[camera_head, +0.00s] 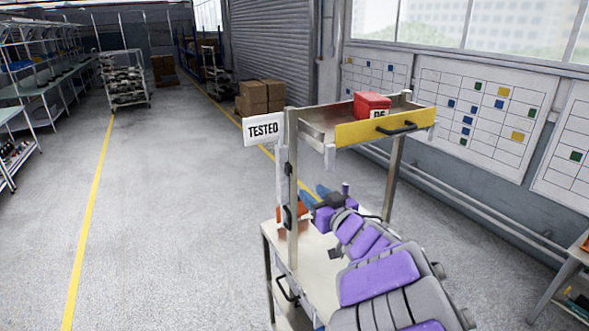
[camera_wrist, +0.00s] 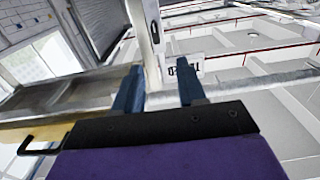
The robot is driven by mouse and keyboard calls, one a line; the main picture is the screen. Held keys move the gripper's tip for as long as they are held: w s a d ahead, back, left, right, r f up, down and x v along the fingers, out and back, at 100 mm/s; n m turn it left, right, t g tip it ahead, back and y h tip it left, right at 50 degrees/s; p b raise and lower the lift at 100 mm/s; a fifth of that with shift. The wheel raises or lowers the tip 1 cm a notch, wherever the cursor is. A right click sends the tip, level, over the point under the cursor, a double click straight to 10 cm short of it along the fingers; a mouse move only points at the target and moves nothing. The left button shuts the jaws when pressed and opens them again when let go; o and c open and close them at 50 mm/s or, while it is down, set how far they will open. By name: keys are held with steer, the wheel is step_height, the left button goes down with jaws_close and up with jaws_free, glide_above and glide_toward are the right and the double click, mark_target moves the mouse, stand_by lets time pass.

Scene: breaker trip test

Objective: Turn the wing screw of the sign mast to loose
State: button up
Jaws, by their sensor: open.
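The white sign (camera_head: 263,129) reading TESTED sits atop a thin pale mast (camera_head: 281,175) at the left side of the metal cart. Small dark fittings (camera_head: 288,216) show along the mast and cart post; I cannot tell which is the wing screw or its setting. My gripper (camera_head: 313,194) has blue fingers, open and apparently empty, right of the mast and below the upper tray. In the wrist view, the open fingers (camera_wrist: 158,86) point toward a pale upright (camera_wrist: 144,38) with a dark fitting (camera_wrist: 154,31). The sign (camera_wrist: 184,72) appears inverted there, partly hidden by a finger.
The cart's upper tray (camera_head: 312,118) has a yellow front (camera_head: 367,132) with a black handle (camera_head: 397,130) and holds a red box (camera_head: 371,104). The lower deck (camera_head: 312,250) lies under my arm. Open floor (camera_head: 170,230) is left of the cart.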

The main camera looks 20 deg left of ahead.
glide_toward(291, 170)
steer(key=a, duration=0.3)
steer(key=x, duration=0.7)
steer(key=shift+w+a, duration=0.15)
steer(key=shift+a, duration=0.1)
steer(key=shift+w+d+r+p, duration=0.1)
steer(key=shift+w+d+p, duration=0.2)
steer(key=shift+w+d, duration=0.7)
steer(key=shift+r, duration=0.15)
steer(key=shift+a+f, duration=0.15)
steer(key=shift+a, duration=0.45)
steer(key=shift+a+f, duration=0.15)
steer(key=shift+a, duration=0.45)
steer(key=shift+c, duration=1.2)
steer(key=shift+w+d, duration=0.1)
steer(key=shift+d, duration=0.4)
steer(key=shift+c, duration=1.4)
steer(key=shift+d+r, duration=0.1)
jaws_close()
